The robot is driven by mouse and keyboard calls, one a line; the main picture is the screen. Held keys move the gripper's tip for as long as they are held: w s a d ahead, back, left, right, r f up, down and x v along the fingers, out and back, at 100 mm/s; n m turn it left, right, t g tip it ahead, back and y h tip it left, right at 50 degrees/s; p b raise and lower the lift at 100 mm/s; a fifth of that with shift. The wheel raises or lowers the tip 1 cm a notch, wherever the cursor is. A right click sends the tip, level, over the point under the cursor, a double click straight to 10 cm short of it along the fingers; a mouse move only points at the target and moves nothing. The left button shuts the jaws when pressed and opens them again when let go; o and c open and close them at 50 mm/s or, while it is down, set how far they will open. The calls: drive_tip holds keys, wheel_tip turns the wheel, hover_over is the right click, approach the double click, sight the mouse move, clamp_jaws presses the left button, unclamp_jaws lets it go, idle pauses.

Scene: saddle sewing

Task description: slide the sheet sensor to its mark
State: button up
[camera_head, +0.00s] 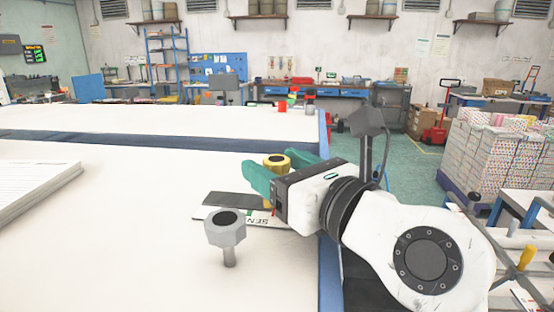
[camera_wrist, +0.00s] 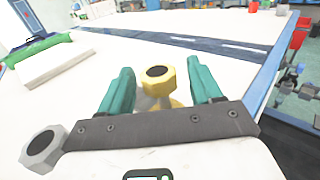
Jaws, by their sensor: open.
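A yellow hex-headed knob (camera_head: 277,160) stands between the teal fingers of my gripper (camera_head: 274,164). In the wrist view the knob (camera_wrist: 158,82) sits between the two fingers (camera_wrist: 161,68), with a gap on each side; the gripper is open. A grey hex-headed knob (camera_head: 226,229) on a short post stands nearer and to the left; it also shows in the wrist view (camera_wrist: 42,148). A dark flat plate (camera_head: 233,200) and a white label (camera_head: 238,216) reading "SEN" lie by my gripper, partly hidden. I cannot tell which knob belongs to the sheet sensor. No mark is clearly visible.
The broad white table (camera_head: 120,230) has a blue right edge and a dark strip (camera_head: 150,141) across it. A paper stack (camera_head: 35,185) lies at the left. Small red and grey items (camera_head: 288,104) stand at the far right corner. Much of the white surface is clear.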

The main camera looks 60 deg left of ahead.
drive_tip(key=shift+a, duration=0.25)
drive_tip(key=shift+s, duration=0.1)
drive_tip(key=shift+c, duration=0.4)
drive_tip(key=c, duration=1)
drive_tip(key=shift+s+a+p, duration=0.6)
drive_tip(key=shift+s+a, duration=0.4)
drive_tip(key=shift+s, duration=0.3)
drive_tip(key=o, duration=1.1)
